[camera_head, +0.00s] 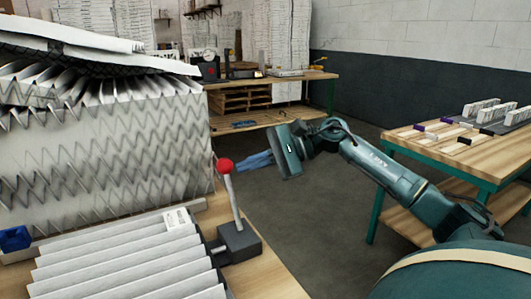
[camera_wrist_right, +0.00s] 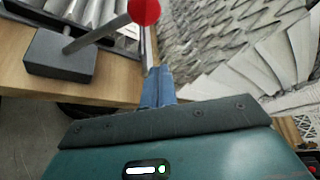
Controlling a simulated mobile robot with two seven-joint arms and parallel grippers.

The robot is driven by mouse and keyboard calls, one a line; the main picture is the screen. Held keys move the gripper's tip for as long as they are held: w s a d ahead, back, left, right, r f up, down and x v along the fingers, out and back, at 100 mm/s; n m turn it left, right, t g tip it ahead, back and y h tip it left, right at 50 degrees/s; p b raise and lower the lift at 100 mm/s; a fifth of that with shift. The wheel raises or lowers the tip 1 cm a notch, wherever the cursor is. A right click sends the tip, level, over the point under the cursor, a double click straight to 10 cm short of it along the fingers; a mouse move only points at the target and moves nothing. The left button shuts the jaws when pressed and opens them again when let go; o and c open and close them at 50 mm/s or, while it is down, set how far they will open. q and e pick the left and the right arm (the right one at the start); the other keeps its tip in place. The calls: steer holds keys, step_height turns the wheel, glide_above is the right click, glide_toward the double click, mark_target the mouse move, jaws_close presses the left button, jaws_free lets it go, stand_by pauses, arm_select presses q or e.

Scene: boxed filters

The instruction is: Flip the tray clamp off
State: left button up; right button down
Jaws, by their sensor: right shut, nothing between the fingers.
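The tray clamp is a grey block (camera_head: 238,241) with a metal lever that ends in a red ball knob (camera_head: 225,166). The lever stands nearly upright, leaning slightly left, at the right edge of the wooden table beside a pleated filter (camera_head: 130,262). In the right wrist view the red knob (camera_wrist_right: 144,10) is at the top, and the dark block (camera_wrist_right: 60,58) is at the upper left. My right gripper (camera_head: 245,163) has blue fingers, shut and empty, pointing left at about knob height. Its fingertips (camera_wrist_right: 158,70) appear apart from the knob. My left gripper is out of view.
A tall stack of pleated filters (camera_head: 105,140) stands behind the clamp on the left. A blue object (camera_head: 15,239) lies at the left edge. A workbench (camera_head: 270,82) stands at the back, and another wooden-topped table (camera_head: 470,152) with parts stands at the right. Open floor lies between.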

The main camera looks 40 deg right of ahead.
mark_target(232, 195)
arm_select(q)
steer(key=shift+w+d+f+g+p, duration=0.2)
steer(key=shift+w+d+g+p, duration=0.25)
steer(key=shift+p, duration=0.35)
arm_select(e)
steer(key=a, duration=0.1)
steer(key=a+r, duration=0.1)
steer(key=a, duration=0.2)
steer(key=shift+s+a+r, duration=0.2)
steer(key=shift+s+r, duration=0.05)
steer(key=shift+s, duration=0.1)
